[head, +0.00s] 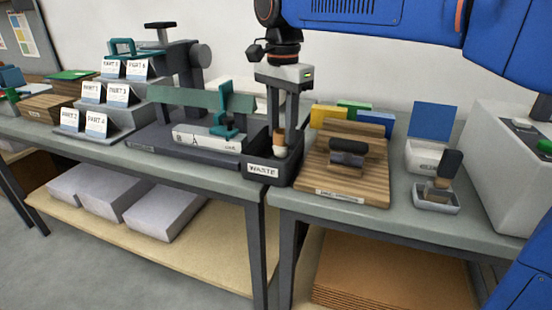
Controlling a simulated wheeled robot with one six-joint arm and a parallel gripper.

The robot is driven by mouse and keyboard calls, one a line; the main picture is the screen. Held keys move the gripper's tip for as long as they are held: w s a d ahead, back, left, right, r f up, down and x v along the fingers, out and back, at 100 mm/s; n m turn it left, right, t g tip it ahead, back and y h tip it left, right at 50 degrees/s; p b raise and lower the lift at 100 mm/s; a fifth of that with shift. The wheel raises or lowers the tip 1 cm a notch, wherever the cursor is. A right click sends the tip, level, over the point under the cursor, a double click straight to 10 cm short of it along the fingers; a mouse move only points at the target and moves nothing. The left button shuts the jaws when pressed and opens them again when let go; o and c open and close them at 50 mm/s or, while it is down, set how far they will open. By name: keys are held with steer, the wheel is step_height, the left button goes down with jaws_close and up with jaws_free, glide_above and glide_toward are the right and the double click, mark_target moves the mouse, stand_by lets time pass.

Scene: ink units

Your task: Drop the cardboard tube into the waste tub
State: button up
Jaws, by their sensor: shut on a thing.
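The waste tub (290,176) is a dark open box with a white WASTE label, standing at the front edge of the bench. My gripper (281,128) points down above it, its fingers shut on the cardboard tube (279,143). The tube is small, brown and roughly upright. It shows below the fingers, in front of the tub's back wall. Its lower end appears to be within or just over the tub opening; the exact depth is hard to tell. The tub's floor is hidden.
A teal-barred press (200,98) stands close left of the tub. A wooden board (345,180) with a dark-handled roller (348,152) lies close right. Further right are a small tray (436,200) with an upright dark-handled tool and a white box (425,155) with a blue lid.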

steer(key=o, duration=1.1)
step_height(320, 180, up, 17)
steer(key=shift+r, duration=0.2)
